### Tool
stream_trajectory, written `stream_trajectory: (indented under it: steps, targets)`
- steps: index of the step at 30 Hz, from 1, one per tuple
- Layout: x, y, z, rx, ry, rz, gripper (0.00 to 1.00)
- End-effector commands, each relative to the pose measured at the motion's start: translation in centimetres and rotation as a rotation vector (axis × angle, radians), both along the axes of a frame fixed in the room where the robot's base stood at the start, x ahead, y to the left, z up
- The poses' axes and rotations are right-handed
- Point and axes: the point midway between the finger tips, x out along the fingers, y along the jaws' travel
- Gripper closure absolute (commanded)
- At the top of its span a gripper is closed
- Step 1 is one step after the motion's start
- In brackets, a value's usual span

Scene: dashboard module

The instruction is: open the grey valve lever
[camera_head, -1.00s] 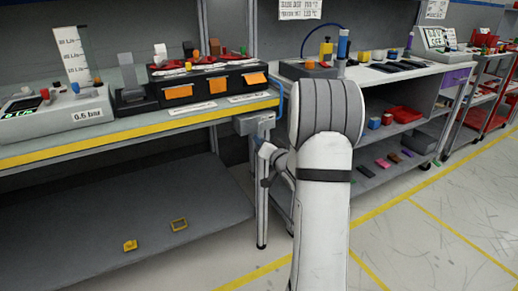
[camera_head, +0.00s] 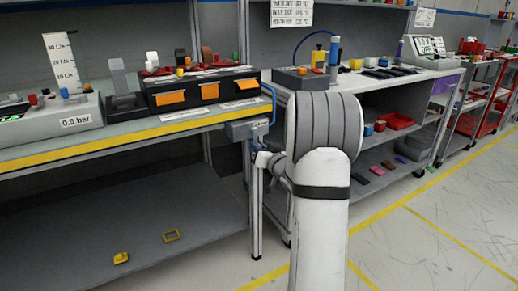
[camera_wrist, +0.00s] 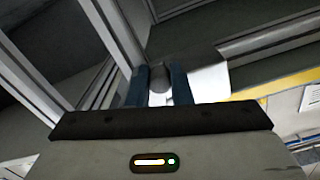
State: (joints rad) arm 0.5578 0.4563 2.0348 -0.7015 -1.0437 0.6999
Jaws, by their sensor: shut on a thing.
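In the wrist view, my gripper (camera_wrist: 160,88) has its two dark blue fingers on either side of a rounded grey piece, which looks like the grey valve lever (camera_wrist: 160,75). The fingers are shut on it. In the head view, a grey valve box (camera_head: 241,131) hangs at the right end of the yellow-edged bench, with a blue hose coming down to it. My own arm covers the area to the right of the box, and the fingers cannot be made out there. The lever's exact angle is unclear.
The yellow-edged bench (camera_head: 110,149) carries a black unit with orange tags (camera_head: 205,92) and a pressure readout box (camera_head: 50,122). A grey lower shelf (camera_head: 150,220) lies beneath. A second bench (camera_head: 385,84) stands behind my arm. The floor at right (camera_head: 440,230) is clear.

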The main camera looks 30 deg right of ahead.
Motion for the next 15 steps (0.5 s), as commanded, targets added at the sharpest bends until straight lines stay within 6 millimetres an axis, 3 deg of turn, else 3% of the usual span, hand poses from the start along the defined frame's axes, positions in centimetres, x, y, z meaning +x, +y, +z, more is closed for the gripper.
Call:
stream_trajectory:
  steps: [3, 4, 9, 11, 15]
  targets:
    - [-0.02, -0.19, 0.04, 0.0, 0.0, -0.004, 1.0]
    - [-0.02, -0.19, 0.04, 0.0, 0.0, -0.004, 0.79]
    - [-0.01, -0.13, 0.03, 0.0, 0.0, -0.002, 0.65]
    - [-0.01, -0.09, 0.03, 0.0, 0.0, -0.002, 0.6]
    - [0.0, -0.05, 0.04, 0.0, -0.001, -0.001, 0.59]
